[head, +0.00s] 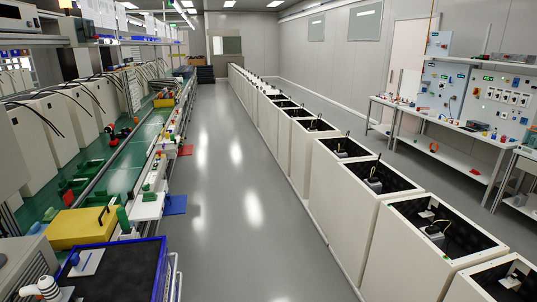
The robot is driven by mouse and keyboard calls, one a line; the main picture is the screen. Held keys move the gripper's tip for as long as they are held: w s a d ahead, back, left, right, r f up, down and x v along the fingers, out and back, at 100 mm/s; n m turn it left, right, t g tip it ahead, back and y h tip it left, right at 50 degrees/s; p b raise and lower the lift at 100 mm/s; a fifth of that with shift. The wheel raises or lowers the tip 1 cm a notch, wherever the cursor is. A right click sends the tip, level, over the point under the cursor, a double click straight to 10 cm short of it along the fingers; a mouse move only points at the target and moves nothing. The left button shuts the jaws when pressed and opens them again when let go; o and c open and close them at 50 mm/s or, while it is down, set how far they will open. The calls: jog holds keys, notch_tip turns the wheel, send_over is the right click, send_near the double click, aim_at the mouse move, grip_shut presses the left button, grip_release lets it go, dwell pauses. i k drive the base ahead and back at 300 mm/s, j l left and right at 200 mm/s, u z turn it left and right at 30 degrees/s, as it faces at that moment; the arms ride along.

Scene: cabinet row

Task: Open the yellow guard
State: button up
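The yellow guard (82,229) is a box-like cover at the lower left, on the near end of the green conveyor line. A black handle (104,215) stands up on its right part. The guard looks closed, lying flat over the line. What is under it is hidden. My gripper is not in view.
A blue-rimmed cart with a black top (127,272) stands in front of the guard, with a white plate (88,262) on it. A white striped object (46,289) is at the lower left corner. Open-topped cream cabinets (400,250) line the right. The grey aisle (225,190) is clear.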

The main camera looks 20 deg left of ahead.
aim_at(69, 228)
jog(key=i+j+u, duration=0.35)
jog(key=i, duration=0.25)
jog(key=i+u, duration=0.35)
jog(key=i, duration=0.3)
jog(key=i+l+u, duration=0.1)
jog(key=i+u, duration=0.25)
jog(key=i, duration=0.3)
jog(key=i+j+u, duration=0.1)
jog(key=i+u, duration=0.25)
jog(key=i, duration=0.2)
jog(key=i+l+u, duration=0.1)
jog(key=i+u, duration=0.3)
jog(key=i, duration=0.2)
jog(key=i+l+u, duration=0.35)
jog(key=i, duration=0.2)
jog(key=i+j+u, duration=0.15)
jog(key=i, duration=0.35)
